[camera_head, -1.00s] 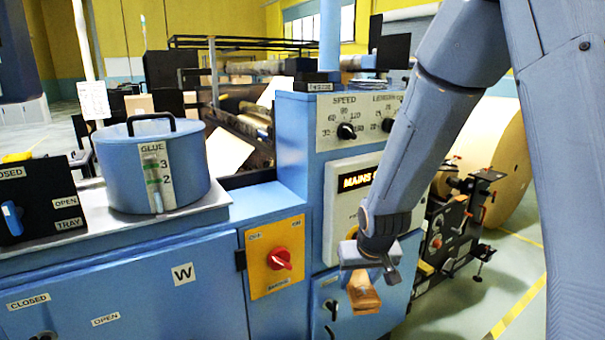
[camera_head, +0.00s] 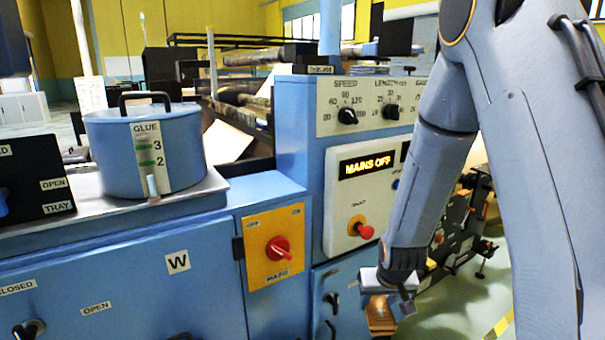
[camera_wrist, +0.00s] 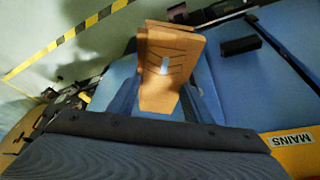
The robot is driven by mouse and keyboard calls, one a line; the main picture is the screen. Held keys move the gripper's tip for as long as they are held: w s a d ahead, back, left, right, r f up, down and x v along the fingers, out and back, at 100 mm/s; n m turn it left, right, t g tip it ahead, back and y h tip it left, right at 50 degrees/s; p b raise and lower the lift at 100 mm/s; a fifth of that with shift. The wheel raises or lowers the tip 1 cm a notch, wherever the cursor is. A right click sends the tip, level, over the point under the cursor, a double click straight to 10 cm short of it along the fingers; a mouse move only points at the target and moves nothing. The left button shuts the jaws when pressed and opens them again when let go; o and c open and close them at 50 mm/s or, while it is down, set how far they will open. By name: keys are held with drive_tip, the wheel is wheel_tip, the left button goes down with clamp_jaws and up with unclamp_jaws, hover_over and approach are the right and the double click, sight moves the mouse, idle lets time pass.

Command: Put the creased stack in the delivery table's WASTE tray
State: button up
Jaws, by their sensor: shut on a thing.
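The creased stack (camera_wrist: 160,85) is a brown kraft bundle with dark crease lines and a small pale patch on its face. My gripper (camera_wrist: 160,103) is shut on it, one blue finger on each side, in the wrist view.
The machine's control panel (camera_head: 365,185) reads MAINS OFF and has a red stop button. A red mains switch (camera_head: 279,249) sits on a yellow plate. A blue glue pot (camera_head: 110,150) stands on the left cabinet. Open floor (camera_head: 470,315) with a yellow line lies at right.

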drive_tip(key=s+f+b, duration=0.3)
drive_tip(key=f+b, duration=0.1)
drive_tip(key=f, duration=0.8)
drive_tip(key=shift+s+f+b, duration=0.2)
drive_tip(key=shift+s+b, duration=0.1)
drive_tip(key=shift+b, duration=0.1)
drive_tip(key=shift+a, duration=0.1)
